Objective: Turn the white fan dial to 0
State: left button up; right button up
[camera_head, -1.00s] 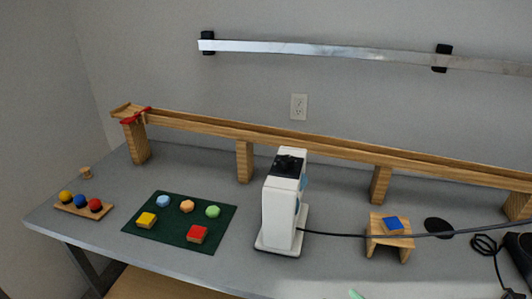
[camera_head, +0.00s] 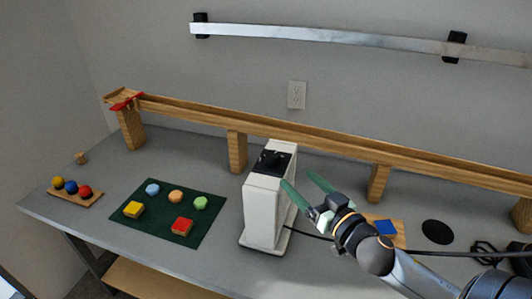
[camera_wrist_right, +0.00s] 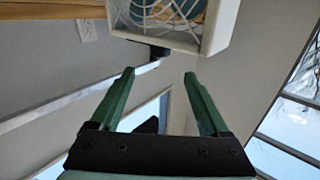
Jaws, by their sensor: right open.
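The white fan (camera_head: 264,208) stands upright on the grey table, with a black panel and dial (camera_head: 271,161) on its top. The dial's setting is too small to read. My right gripper (camera_head: 304,184) is open and empty, with green fingers beside the fan's upper right side. In the right wrist view the fan (camera_wrist_right: 212,38) shows its white frame and grille beyond the open fingers (camera_wrist_right: 160,82). My left gripper is not in view.
A wooden track (camera_head: 310,151) on posts runs behind the fan. A green mat (camera_head: 155,227) with coloured blocks lies to the left. A small wooden stand (camera_head: 399,238) with a blue block is partly behind my right arm. A black cord runs right from the fan.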

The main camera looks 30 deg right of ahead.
aim_at(277, 159)
jog(key=w+p, duration=0.2)
jog(key=w, duration=0.8)
jog(key=shift+w+d+r, duration=0.1)
jog(key=shift+w, duration=1.05)
grip_shut()
